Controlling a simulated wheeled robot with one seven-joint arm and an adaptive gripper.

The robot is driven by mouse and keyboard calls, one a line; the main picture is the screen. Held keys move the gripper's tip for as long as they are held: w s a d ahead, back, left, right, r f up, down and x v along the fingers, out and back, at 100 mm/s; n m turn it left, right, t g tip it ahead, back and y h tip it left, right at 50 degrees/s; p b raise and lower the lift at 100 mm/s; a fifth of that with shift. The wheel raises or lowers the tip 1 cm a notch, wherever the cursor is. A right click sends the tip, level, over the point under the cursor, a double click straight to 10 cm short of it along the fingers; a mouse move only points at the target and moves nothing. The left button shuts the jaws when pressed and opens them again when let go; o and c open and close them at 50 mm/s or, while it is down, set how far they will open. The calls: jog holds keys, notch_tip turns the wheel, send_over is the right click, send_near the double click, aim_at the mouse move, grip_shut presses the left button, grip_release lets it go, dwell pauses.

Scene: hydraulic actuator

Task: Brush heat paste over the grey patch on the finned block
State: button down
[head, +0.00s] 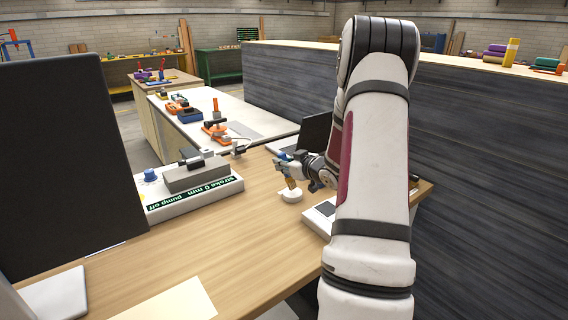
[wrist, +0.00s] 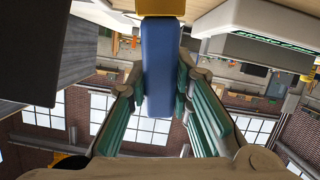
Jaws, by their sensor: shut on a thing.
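My gripper (head: 293,172) is above the right part of the wooden bench, shut on a brush. In the wrist view the brush's blue handle (wrist: 158,65) is between the green-padded fingers, with a yellow-orange part (wrist: 160,8) at the top edge. In the head view the brush's yellowish lower part (head: 291,184) points down at a small round white pot (head: 291,195). I cannot tell whether its tip is inside the pot or just above it. I cannot make out the finned block or its grey patch for certain; my arm hides part of the bench.
A pale flat unit (head: 318,218) is partly hidden behind my arm. An actuator rig (head: 190,198) marked "stroke 0 mm, pump off" stands to the left, and a laptop (head: 312,133) behind. A dark panel (head: 65,165) blocks the far left.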

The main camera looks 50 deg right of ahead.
aim_at(284, 153)
jog(key=shift+f, duration=0.5)
dwell(0.8)
jog(key=shift+r+p, duration=2.75)
jog(key=shift+r, duration=0.85)
jog(key=shift+f, duration=0.1)
